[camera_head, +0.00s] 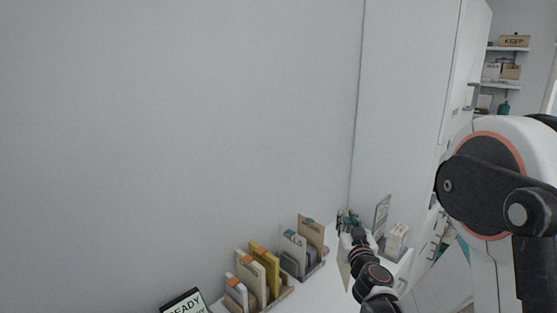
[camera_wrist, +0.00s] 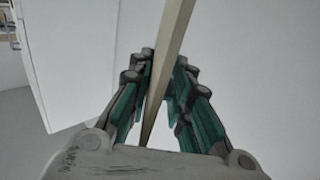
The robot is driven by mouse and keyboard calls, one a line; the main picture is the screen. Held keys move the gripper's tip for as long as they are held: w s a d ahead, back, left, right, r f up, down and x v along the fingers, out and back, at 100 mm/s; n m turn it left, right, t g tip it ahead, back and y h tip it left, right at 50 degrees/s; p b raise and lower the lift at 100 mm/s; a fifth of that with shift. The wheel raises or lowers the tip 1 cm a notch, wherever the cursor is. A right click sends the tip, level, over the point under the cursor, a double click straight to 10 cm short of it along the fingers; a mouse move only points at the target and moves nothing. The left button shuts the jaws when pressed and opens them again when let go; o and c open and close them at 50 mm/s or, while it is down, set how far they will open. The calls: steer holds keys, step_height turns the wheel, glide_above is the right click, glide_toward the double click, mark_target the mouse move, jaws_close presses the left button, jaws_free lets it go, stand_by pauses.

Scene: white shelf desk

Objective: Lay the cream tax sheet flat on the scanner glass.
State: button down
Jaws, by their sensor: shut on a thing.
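My gripper (camera_wrist: 165,75) is shut on a cream sheet (camera_wrist: 174,42), seen nearly edge-on as a narrow strip between the green-padded fingers in the wrist view. In the head view my gripper (camera_head: 347,222) is small and far off, above the right end of the white desk. A pale cream piece (camera_head: 344,271) shows just below it, likely the held sheet, partly hidden by my arm. The scanner glass is not in view.
Wooden file holders with yellow, cream and grey folders (camera_head: 262,272) stand along the wall, left of my gripper. A white block of cards (camera_head: 396,238) and an upright grey panel (camera_head: 381,216) are close on its right. Some bare desk (camera_head: 322,291) shows between holders and arm.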

step_height(320, 180, down, 4)
steer(key=b, duration=0.4)
steer(key=shift+f+b, duration=0.25)
steer(key=shift+b, duration=0.05)
stand_by(0.7)
